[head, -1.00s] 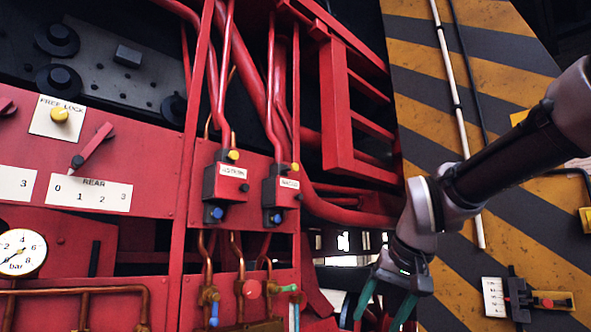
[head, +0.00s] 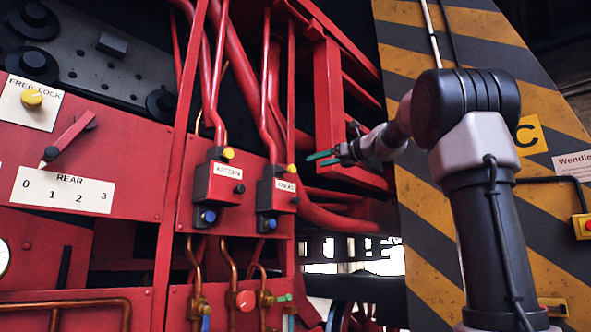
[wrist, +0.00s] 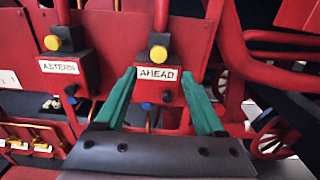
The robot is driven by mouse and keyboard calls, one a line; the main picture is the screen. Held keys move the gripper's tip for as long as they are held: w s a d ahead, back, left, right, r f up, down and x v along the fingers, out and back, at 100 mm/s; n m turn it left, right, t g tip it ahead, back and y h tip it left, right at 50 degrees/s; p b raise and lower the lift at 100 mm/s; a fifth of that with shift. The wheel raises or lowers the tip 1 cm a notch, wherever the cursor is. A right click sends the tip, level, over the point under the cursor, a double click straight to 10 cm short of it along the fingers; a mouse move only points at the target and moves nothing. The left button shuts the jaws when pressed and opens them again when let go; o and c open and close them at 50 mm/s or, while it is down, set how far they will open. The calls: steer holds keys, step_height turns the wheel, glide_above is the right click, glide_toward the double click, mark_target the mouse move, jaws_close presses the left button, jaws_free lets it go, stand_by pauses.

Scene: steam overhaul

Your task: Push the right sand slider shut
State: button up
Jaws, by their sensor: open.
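The right sand slider box (head: 278,196), labelled AHEAD, is a small red and black box on the red panel. It has a yellow knob (head: 292,169) at the top, a blue knob (head: 271,224) at the bottom and a small black knob on its side. The left box (head: 222,184) is labelled ASTERN. My gripper (head: 318,158) is open and empty, just right of and above the AHEAD box in the head view. In the wrist view its green fingers frame the AHEAD label (wrist: 158,73), with the yellow knob (wrist: 159,53) beyond. Contact cannot be seen.
Red pipes (head: 267,90) run above the boxes. A red frame (head: 335,110) stands behind my gripper. Copper pipes (head: 229,275) with small valves are below. A striped yellow and grey wall (head: 425,210) is at the right. A REAR lever (head: 68,140) is at the left.

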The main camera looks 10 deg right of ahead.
mark_target(294, 168)
steer(key=x, duration=1)
steer(key=shift+a, duration=0.1)
jaws_close()
stand_by(1.1)
